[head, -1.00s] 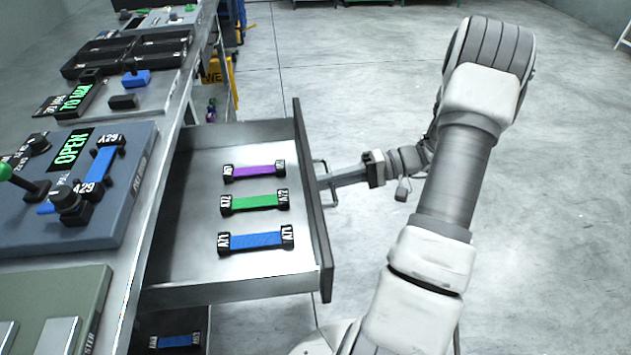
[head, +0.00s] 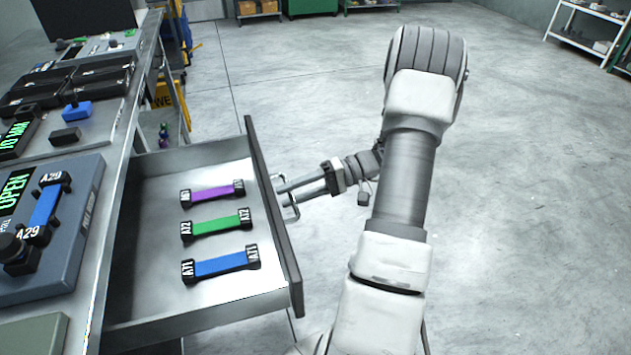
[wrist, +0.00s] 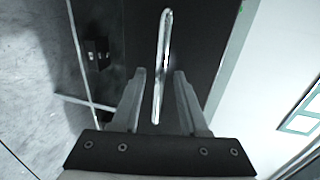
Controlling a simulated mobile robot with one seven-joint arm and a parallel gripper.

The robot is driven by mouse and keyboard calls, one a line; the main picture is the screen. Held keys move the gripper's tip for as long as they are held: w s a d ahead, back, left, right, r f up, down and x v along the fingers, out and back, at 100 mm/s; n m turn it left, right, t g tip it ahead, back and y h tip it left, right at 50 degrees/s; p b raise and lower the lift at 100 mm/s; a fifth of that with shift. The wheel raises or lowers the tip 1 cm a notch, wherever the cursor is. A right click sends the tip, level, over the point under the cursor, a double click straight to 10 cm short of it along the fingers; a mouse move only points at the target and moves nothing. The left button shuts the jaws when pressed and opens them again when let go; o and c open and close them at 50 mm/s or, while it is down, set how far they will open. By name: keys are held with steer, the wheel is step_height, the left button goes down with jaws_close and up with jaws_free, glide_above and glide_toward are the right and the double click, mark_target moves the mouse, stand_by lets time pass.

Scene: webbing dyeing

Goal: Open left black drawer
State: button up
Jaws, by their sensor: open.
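The black-fronted drawer (head: 268,200) is pulled out from under the bench at the left of the head view. Its metal tray holds a purple webbing piece (head: 212,193), a green one (head: 216,224) and a blue one (head: 221,263), each with black tagged ends. My gripper (head: 283,193) is at the drawer's front, by its bar handle (head: 292,198). In the wrist view my gripper (wrist: 158,75) is open. The handle (wrist: 161,60) stands between and beyond the two fingers, with a gap on each side. Contact is not visible.
The bench top carries a blue-grey device (head: 62,255) showing OPEN, with a blue webbing piece on it. Black trays (head: 75,80) and a blue block (head: 76,109) lie farther back. A yellow sign (head: 163,94) stands beyond the drawer. The floor to the right is clear.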

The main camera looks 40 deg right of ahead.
steer(key=p+v, duration=0.3)
steer(key=v, duration=1.4)
steer(key=shift+w, duration=0.1)
